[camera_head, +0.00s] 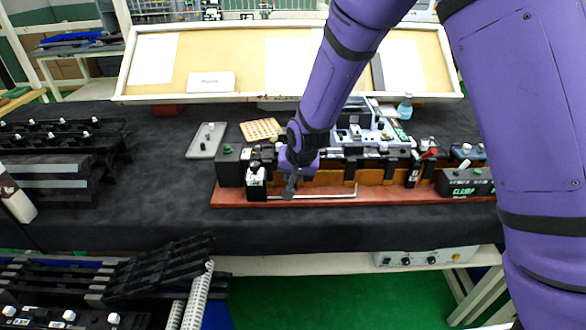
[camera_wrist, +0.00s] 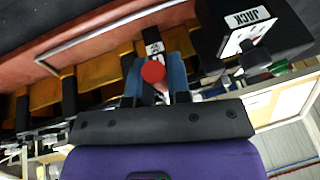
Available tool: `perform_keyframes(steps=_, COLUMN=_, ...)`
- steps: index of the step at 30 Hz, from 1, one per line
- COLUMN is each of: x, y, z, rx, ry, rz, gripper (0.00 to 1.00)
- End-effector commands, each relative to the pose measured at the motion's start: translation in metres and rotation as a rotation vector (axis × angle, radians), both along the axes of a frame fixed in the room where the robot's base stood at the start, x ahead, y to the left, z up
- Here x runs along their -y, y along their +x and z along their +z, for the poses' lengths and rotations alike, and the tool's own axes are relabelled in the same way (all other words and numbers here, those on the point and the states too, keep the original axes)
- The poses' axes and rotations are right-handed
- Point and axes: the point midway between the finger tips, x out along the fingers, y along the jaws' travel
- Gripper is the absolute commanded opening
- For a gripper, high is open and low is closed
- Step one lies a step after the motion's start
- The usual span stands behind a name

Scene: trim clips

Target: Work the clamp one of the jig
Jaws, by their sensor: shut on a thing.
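The jig is a long reddish-brown base (camera_head: 330,195) with an orange-brown strip and black blocks, lying along the front of the dark table. My gripper (camera_head: 289,188) is over its left part. In the wrist view my gripper (camera_wrist: 158,80) is shut on the red-tipped clamp handle (camera_wrist: 153,71), which sits between the two blue fingers. A black clamp body with a white label (camera_wrist: 152,40) shows just beyond the fingertips. In the head view my gripper and arm hide this clamp. A second clamp with a red handle (camera_head: 430,153) stands on the jig's right part.
A block labelled JACK (camera_wrist: 250,25) stands close beside my gripper. A box labelled CLAMP (camera_head: 465,183) sits at the jig's right end. A thin metal rod (camera_head: 325,196) runs along the jig's front. Behind lie a grey tray (camera_head: 206,141) and a perforated tan board (camera_head: 262,129).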

Motion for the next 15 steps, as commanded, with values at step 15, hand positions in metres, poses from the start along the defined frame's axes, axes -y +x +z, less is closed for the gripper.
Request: perform_keyframes(steps=15, x=0.000, y=0.001, z=-0.026, rx=0.365, ry=-0.015, rz=0.001, gripper=0.00)
